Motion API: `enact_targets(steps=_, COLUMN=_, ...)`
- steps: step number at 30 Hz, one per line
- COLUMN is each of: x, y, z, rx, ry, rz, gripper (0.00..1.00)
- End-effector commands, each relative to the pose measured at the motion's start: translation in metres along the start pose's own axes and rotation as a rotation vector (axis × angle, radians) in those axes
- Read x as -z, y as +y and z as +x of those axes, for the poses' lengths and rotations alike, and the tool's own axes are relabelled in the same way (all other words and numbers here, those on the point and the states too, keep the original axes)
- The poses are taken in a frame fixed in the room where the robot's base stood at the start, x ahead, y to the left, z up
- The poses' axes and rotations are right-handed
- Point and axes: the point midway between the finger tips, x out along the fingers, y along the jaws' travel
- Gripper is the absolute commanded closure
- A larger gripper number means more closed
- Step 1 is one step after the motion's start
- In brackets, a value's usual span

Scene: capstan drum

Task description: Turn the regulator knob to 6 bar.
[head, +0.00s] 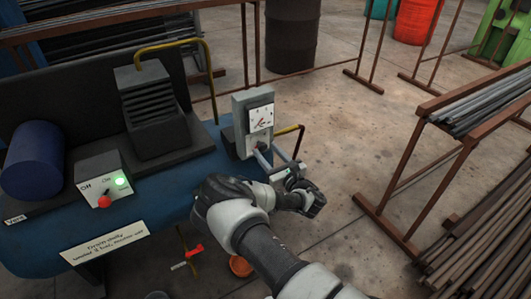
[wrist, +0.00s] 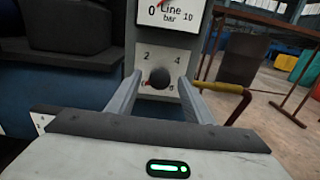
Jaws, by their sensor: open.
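The regulator knob (wrist: 159,77) is a dark round knob on a pale dial plate in the wrist view. My gripper (wrist: 160,82) is open, with one finger on each side of the knob and a visible gap at both sides. In the head view my gripper (head: 277,158) is at the lower front of the grey regulator panel (head: 240,122). The white line gauge (head: 261,118) sits above; its needle is too small to read.
A yellow pipe (wrist: 232,92) runs just right of the panel. A switch box (head: 103,180) with a red knob and lit green lamp stands left on the blue tank (head: 180,215). Steel racks (head: 440,150) stand right, with open floor (head: 340,110) between.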

Motion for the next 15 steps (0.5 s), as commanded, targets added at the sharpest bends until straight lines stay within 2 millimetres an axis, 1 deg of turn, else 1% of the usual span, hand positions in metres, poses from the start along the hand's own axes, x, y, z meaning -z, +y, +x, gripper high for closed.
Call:
enact_targets(steps=3, x=0.001, y=0.0, z=0.011, rx=0.0, ry=-0.001, rz=0.0, gripper=0.53)
enact_targets(steps=6, x=0.0, y=0.0, z=0.015, rx=0.0, ry=0.0, rz=-0.001, gripper=0.53)
enact_targets(steps=14, x=0.0, y=0.0, z=0.016, rx=0.0, ry=0.001, rz=0.0, gripper=0.53)
enact_targets(steps=15, x=0.0, y=0.0, z=0.016, rx=0.0, ry=0.001, rz=0.0, gripper=0.58)
